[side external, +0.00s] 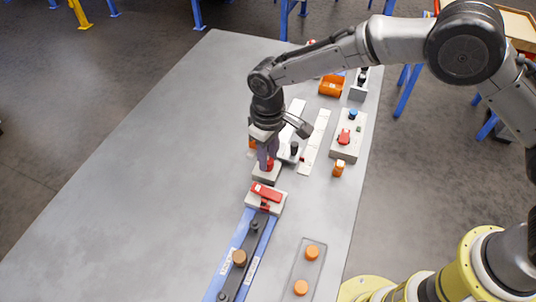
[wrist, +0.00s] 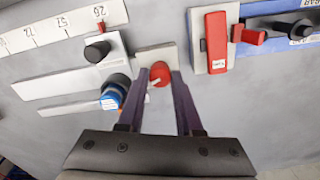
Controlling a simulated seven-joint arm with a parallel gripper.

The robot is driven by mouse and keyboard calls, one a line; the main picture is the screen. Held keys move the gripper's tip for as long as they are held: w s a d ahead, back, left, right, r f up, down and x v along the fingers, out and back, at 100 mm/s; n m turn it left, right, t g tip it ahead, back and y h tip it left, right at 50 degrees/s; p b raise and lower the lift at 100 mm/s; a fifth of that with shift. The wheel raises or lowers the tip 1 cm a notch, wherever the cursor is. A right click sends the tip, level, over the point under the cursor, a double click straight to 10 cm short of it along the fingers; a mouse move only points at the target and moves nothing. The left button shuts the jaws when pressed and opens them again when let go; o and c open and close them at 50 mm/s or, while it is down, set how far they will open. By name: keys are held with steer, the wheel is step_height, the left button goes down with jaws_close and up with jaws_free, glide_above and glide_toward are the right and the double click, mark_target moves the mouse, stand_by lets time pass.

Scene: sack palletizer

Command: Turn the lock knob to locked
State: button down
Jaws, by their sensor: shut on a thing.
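The lock knob (wrist: 160,74) is a round red knob with a small white mark, on a pale block (wrist: 147,55). In the side external view the pale block (side external: 266,174) sits near the middle of the table, just beyond a red-lever block. My gripper (wrist: 160,80) points down at the knob, with one purple finger on each side of it, shut on it. In the side external view my gripper (side external: 268,163) hides most of the knob. Any locked or unlocked lettering is too small or hidden to read.
A red lever (wrist: 217,40) on a white block stands close by, at the end of a blue rail (side external: 226,268). A black knob (wrist: 97,50), a blue-topped knob (wrist: 115,88) and a marked scale (wrist: 60,32) lie on the other side. The table's left half (side external: 160,160) is clear.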

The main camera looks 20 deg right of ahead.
steer(key=shift+m, duration=0.9)
steer(key=c, duration=0.6)
jaws_free()
step_height(320, 180, up, 14)
steer(key=shift+f, duration=0.1)
